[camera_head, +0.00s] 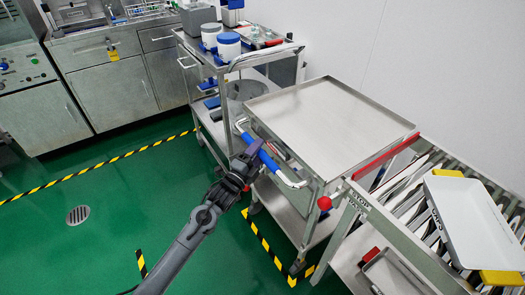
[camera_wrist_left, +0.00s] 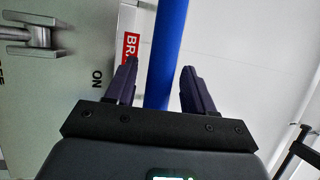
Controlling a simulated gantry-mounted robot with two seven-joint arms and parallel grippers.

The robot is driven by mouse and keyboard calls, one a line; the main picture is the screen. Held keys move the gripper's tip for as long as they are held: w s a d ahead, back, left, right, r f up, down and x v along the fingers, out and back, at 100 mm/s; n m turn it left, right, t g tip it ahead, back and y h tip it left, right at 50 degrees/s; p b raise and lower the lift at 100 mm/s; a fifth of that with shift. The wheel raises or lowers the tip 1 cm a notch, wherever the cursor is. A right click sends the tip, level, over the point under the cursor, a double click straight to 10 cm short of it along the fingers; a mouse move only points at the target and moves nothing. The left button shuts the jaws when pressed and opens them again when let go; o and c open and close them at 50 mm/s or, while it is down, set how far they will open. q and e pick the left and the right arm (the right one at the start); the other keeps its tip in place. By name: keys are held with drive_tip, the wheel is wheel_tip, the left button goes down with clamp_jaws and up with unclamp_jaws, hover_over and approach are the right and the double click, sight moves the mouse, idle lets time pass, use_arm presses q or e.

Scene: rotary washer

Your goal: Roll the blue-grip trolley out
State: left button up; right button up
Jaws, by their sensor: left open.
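The trolley (camera_head: 330,122) is a steel cart with a flat, empty top tray and a lower shelf. Its push handle with the blue grip (camera_head: 269,161) is on its left side, facing my arm. My left gripper (camera_head: 250,158) is at this handle and hides part of the grip. In the left wrist view the blue grip (camera_wrist_left: 164,45) runs upright between the two dark fingers of the left gripper (camera_wrist_left: 158,88). The fingers are open with a gap on either side of the bar. My right gripper is in neither view.
A roller conveyor (camera_head: 400,195) with a white tray (camera_head: 472,222) is at the right. A red knob (camera_head: 324,203) is near the trolley's front corner. Green floor (camera_head: 120,205) is clear at left.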

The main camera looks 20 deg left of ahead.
use_arm(q)
drive_tip(key=shift+b+x, duration=0.4)
drive_tip(key=shift+x, duration=0.8)
clamp_jaws()
